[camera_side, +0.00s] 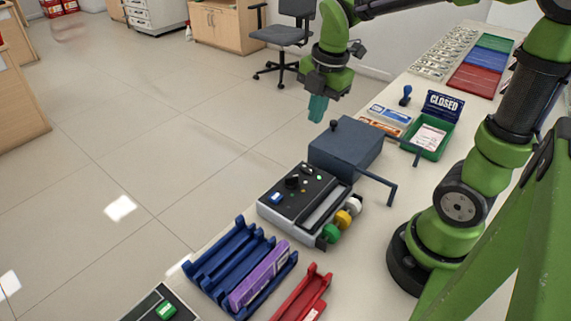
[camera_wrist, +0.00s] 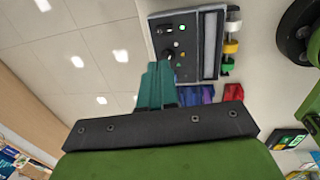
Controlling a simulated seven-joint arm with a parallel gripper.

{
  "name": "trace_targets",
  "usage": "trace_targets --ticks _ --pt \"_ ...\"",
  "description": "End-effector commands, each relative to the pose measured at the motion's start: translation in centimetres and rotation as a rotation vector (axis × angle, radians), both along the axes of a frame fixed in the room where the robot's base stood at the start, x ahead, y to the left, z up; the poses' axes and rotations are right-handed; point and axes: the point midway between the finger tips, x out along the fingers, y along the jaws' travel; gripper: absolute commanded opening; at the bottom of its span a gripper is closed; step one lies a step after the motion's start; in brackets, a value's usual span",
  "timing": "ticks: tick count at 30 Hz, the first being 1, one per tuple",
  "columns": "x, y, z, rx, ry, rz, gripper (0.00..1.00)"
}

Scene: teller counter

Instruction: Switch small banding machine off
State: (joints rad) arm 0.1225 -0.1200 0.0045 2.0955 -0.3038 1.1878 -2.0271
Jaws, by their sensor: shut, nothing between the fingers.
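The banding machine (camera_side: 300,203) is a grey box with a black panel on the counter. Its panel carries a blue-and-white switch (camera_side: 276,197), a black knob (camera_side: 292,182) and small lit lamps. Green, yellow and white rolls (camera_side: 342,218) sit on its right side. The machine also shows at the top of the wrist view (camera_wrist: 188,47), with green and pale lights lit. My gripper (camera_side: 317,113) has teal fingers pressed together, empty, raised above the counter beyond the machine. In the wrist view the fingers (camera_wrist: 160,72) overlap the machine's lower left edge; contact cannot be told.
A dark grey box with a lever (camera_side: 345,148) stands just behind the machine. In front are a blue rack (camera_side: 215,262) with a purple bundle (camera_side: 260,272) and a red tray (camera_side: 303,292). Another black device (camera_side: 163,305) with a green switch is partly cut off. A green tray (camera_side: 430,138) lies further back.

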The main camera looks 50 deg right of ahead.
Motion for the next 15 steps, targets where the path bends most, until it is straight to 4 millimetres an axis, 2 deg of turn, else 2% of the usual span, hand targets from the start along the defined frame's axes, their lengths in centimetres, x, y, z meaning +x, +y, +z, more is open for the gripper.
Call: trace_targets --ticks 4,7,15 --pt "0.0 0.0 -0.3 0.001 0.001 -0.001 0.0" --pt "0.2 0.0 -1.3 0.0 0.004 -0.002 0.0" --pt "0.9 0.0 -6.8 0.001 0.008 -0.001 0.0"
